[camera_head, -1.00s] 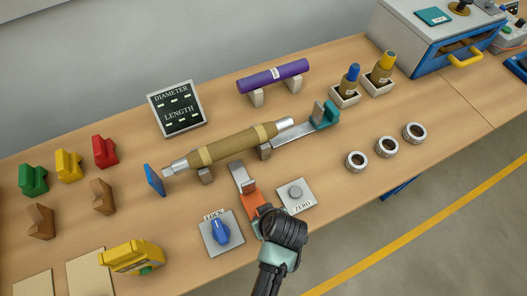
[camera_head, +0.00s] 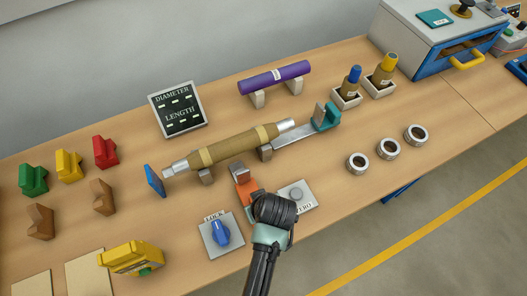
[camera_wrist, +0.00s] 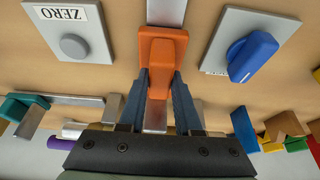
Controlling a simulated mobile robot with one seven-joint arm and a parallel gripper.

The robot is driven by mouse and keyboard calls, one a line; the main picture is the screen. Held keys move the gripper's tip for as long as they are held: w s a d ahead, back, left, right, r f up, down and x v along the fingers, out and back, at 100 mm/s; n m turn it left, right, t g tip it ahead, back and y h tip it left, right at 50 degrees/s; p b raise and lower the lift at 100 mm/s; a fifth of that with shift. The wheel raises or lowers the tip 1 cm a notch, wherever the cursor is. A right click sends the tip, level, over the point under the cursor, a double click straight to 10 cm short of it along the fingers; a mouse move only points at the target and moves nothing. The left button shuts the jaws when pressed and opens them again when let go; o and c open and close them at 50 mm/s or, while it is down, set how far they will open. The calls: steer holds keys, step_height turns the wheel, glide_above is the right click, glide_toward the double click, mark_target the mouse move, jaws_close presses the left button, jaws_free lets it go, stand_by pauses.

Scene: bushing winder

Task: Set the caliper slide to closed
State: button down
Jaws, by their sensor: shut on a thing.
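The orange caliper slide (camera_head: 244,191) sits on a short metal rail in front of the tan wound bushing (camera_head: 230,147). A grey metal jaw (camera_head: 239,172) stands on the slide's far side, close to the bushing; whether it touches cannot be told. My gripper (camera_wrist: 162,92) is shut on the orange slide (camera_wrist: 162,52), with one dark finger on each side of it. In the head view my wrist hides the near part of the slide and rail. The metal rail (camera_wrist: 166,12) also shows in the wrist view.
The blue LOCK knob (camera_head: 220,232) is left of my gripper and the grey ZERO button (camera_head: 296,193) right of it. A teal slide (camera_head: 326,117) and blue end stop (camera_head: 154,181) flank the bushing. A DIAMETER/LENGTH display (camera_head: 177,110) stands behind. Metal rings (camera_head: 388,149) lie right.

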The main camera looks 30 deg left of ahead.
mark_target(245, 184)
steer(key=w+a, duration=0.2)
steer(key=w+a+b, duration=0.1)
steer(key=a, duration=0.1)
steer(key=shift+w+a+f, duration=0.1)
steer(key=shift+w+a, duration=0.25)
steer(key=shift+w+a+r, duration=0.2)
steer(key=shift+w+a, duration=0.05)
steer(key=shift+a, duration=0.1)
steer(key=c, duration=0.6)
jaws_free()
steer(key=shift+w+a+f, duration=0.1)
steer(key=b+v, duration=0.1)
steer(key=v, duration=1.2)
